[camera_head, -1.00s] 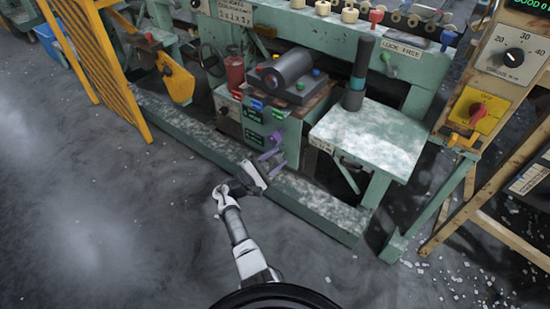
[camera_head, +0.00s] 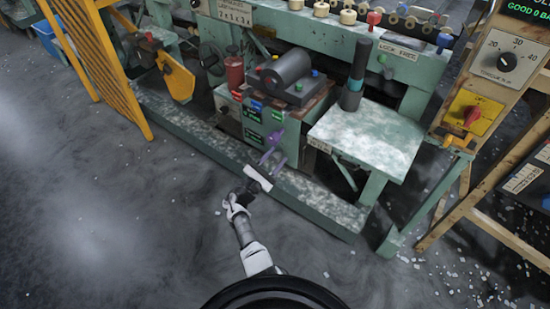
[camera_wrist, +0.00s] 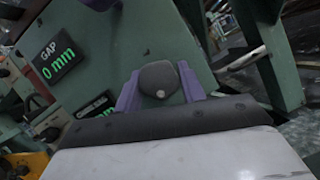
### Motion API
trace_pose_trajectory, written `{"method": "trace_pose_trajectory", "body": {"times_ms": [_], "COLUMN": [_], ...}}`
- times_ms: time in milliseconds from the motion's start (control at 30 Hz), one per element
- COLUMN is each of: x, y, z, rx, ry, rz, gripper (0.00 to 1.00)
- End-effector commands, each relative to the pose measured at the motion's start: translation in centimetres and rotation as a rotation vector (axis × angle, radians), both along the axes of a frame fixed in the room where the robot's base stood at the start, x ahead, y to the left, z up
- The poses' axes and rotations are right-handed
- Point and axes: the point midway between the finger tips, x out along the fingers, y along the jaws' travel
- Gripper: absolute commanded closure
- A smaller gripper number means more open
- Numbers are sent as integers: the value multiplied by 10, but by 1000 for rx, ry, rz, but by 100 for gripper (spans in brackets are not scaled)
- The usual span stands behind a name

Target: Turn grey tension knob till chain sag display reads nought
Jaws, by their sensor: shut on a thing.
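The grey knob (camera_wrist: 158,80) shows in the wrist view, with a small pale dot on its face. My gripper (camera_wrist: 160,92) has purple fingers on both sides of the knob and is shut on it. In the head view my gripper (camera_head: 272,150) reaches the front of the green machine cabinet, and the knob is too small to make out. A display (camera_wrist: 57,62) in the wrist view reads "GAP 0 mm". A second display (camera_wrist: 93,105) below it is too oblique to read.
A pale-topped side table (camera_head: 375,135) stands right of the cabinet. The machine's low base rail (camera_head: 310,200) runs in front of it. A yellow slatted guard (camera_head: 95,65) stands at left. Open floor lies at front left.

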Motion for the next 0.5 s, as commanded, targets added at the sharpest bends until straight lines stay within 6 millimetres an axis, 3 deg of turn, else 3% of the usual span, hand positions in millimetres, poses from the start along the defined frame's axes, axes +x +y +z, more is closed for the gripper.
{"method": "trace_pose_trajectory", "body": {"times_ms": [367,400,500], "x": [-1,-1,0], "y": [1,1,1], "z": [-1,-1,-1], "rx": [-2,-2,-2], "ry": [3,3,3], "rz": [1,1,1], "gripper": [83,55,42]}}
